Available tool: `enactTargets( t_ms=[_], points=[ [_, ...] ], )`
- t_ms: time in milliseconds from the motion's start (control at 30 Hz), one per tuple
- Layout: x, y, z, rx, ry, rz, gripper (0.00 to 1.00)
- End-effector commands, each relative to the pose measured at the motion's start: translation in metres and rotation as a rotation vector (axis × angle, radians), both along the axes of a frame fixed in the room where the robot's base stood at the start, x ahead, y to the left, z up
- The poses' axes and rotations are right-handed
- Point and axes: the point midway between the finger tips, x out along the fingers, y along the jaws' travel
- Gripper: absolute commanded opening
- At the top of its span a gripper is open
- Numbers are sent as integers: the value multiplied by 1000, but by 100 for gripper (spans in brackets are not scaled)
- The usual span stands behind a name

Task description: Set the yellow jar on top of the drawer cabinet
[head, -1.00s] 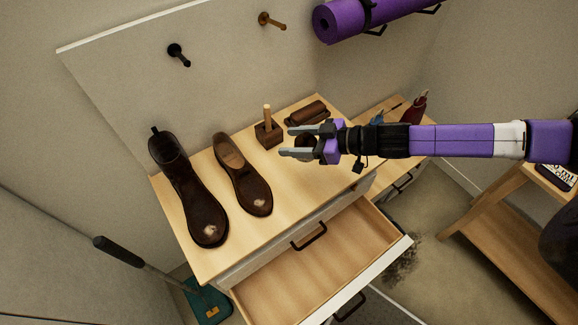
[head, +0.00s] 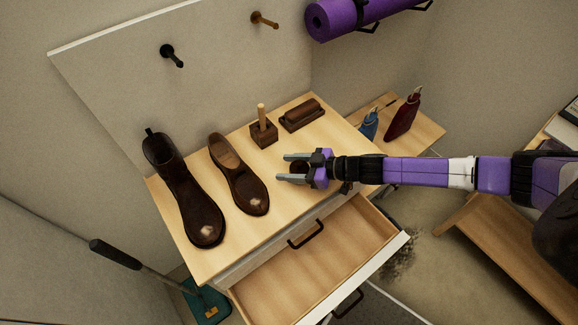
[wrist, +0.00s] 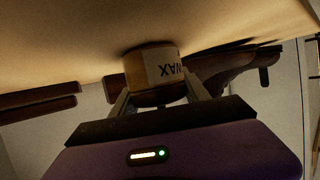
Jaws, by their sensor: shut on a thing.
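The yellow jar (wrist: 138,70), with a pale label reading WAX, is between the fingers of my gripper in the wrist view. In the head view only its dark lid shows between the fingers. My gripper (head: 283,169) is shut on the jar above the front right part of the drawer cabinet's wooden top (head: 222,238). In the wrist view, which is upside down, the jar's base is at or very near the cabinet top (wrist: 60,45); I cannot tell if it touches.
A tall brown boot (head: 186,190) and a brown shoe (head: 240,178) stand left of my gripper. A wooden block with a peg (head: 263,132) and a brown brush (head: 302,115) lie behind it. An open, empty drawer (head: 315,262) juts out in front.

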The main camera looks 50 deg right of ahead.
Motion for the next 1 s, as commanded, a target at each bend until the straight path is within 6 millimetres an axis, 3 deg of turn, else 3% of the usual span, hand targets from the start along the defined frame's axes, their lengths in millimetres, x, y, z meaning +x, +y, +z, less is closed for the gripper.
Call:
enactTargets(
  t_ms=[200,233,333,733,1000],
  points=[
    [0,0,-1,1,-2,0,0],
    [0,0,-1,0,0,0,58],
    [0,0,-1,0,0,0,76],
    [-3,-2,2,-1,0,-1,76],
    [-43,-18,18,-2,0,-2,76]
  ],
)
